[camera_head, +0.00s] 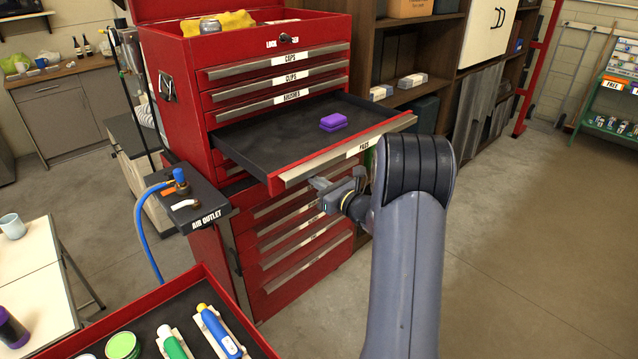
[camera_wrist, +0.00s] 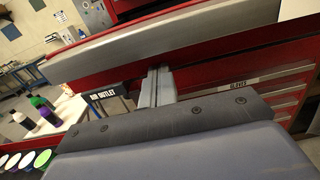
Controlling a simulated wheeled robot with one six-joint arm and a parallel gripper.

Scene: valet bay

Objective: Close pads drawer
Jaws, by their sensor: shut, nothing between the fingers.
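The pads drawer (camera_head: 255,138) of the red tool chest is pulled far out. Its front has a metal pull strip with a "PADS" label, and a small purple stack of pads (camera_head: 333,122) lies on its dark liner. My gripper (camera_head: 320,184) is shut and empty, just below and in front of the drawer front in the head view. In the wrist view, my gripper (camera_wrist: 157,82) points at the chest, with the pads drawer's front (camera_wrist: 170,38) spanning above the fingertips. I cannot tell whether they touch it.
An air outlet shelf (camera_head: 188,203) with a blue hose juts out at left. A red tray (camera_head: 95,332) with bottles is in the foreground. Wooden shelving (camera_head: 425,92) stands behind; the floor at right is clear.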

